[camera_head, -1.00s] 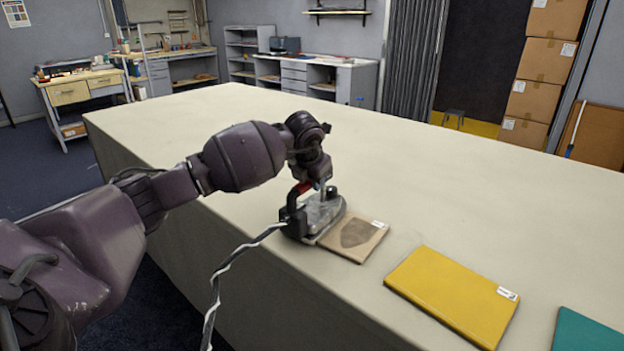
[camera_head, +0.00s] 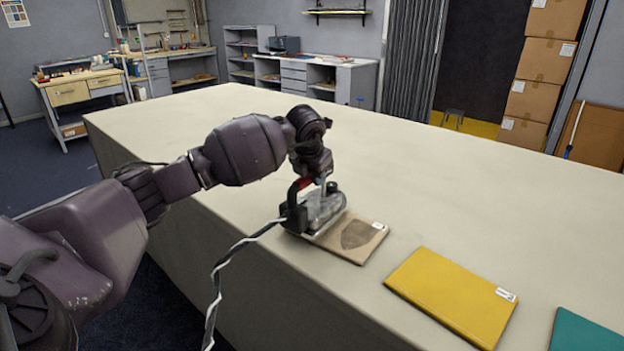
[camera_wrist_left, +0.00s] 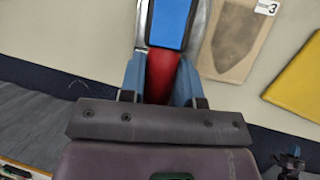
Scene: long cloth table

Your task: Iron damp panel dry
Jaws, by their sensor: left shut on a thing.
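My left gripper (camera_head: 312,184) is shut on the red handle of a grey iron (camera_head: 326,211). In the left wrist view my fingers (camera_wrist_left: 159,78) lie either side of the red handle, below the iron's blue top (camera_wrist_left: 170,22). A tan panel (camera_head: 375,240) with a dark damp patch (camera_head: 360,234) and a white label lies flat on the table. The iron is over the panel's left end and hides it; I cannot tell whether its sole touches. The panel (camera_wrist_left: 258,48) shows right of the iron in the left wrist view.
A yellow panel (camera_head: 450,295) and a teal panel (camera_head: 588,333) lie to the right along the near edge of the table (camera_head: 470,190). A black and white cord (camera_head: 228,262) hangs from the iron over the edge. The table beyond is clear.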

